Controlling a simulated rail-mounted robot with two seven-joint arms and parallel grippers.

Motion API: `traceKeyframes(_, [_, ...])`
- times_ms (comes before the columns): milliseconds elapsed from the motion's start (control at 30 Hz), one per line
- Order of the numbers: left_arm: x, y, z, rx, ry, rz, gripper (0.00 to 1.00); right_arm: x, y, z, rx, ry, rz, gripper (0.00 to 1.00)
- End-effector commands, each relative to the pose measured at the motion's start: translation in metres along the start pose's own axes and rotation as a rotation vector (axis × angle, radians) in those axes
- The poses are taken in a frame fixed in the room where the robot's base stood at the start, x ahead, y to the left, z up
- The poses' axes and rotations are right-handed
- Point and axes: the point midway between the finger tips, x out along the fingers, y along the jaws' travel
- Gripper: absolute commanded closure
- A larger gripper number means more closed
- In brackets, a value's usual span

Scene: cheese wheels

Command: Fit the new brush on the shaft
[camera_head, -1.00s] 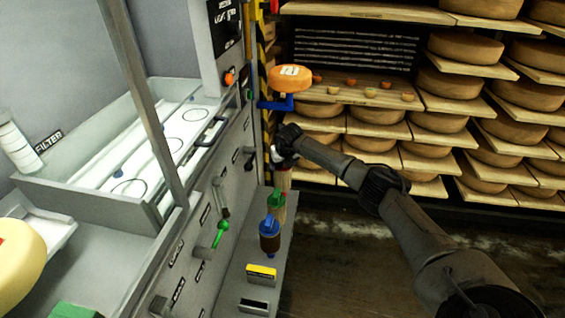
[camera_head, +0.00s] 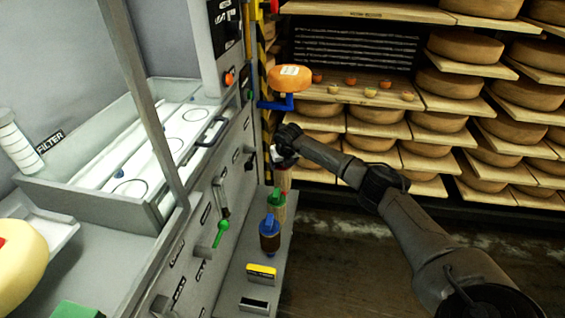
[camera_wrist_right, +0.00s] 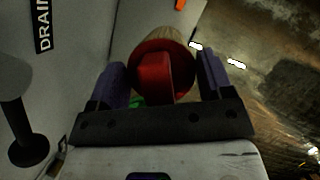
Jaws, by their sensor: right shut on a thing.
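My right gripper (camera_wrist_right: 165,85) is shut on a brush with a red cap (camera_wrist_right: 152,78) and tan bristles (camera_wrist_right: 170,50), seen between its purple-padded fingers in the right wrist view. A green-capped brush (camera_head: 276,197) and a blue-capped brush with dark bristles (camera_head: 269,238) stand on the grey ledge nearer to me. I cannot make out the shaft. My left gripper is not in view.
The machine's front panel (camera_head: 232,180) with a green-knobbed lever (camera_head: 223,226) is close left of the gripper. A blue bracket (camera_head: 284,103) with an orange wheel (camera_head: 289,78) projects above it. Cheese shelves (camera_head: 385,130) fill the back. Open floor (camera_head: 350,250) lies right of the ledge.

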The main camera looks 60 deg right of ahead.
Motion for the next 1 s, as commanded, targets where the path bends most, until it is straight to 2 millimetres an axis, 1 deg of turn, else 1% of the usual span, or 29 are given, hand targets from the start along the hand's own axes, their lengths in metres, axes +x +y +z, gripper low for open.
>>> traceKeyframes(467, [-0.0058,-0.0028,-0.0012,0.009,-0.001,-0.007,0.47,-0.0012,0.0,0.0005,0.001,0.0,0.0,0.64])
traceKeyframes(1000, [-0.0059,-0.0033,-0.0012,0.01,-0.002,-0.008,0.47,-0.0009,0.0,0.0005,0.001,-0.001,0.0,0.64])
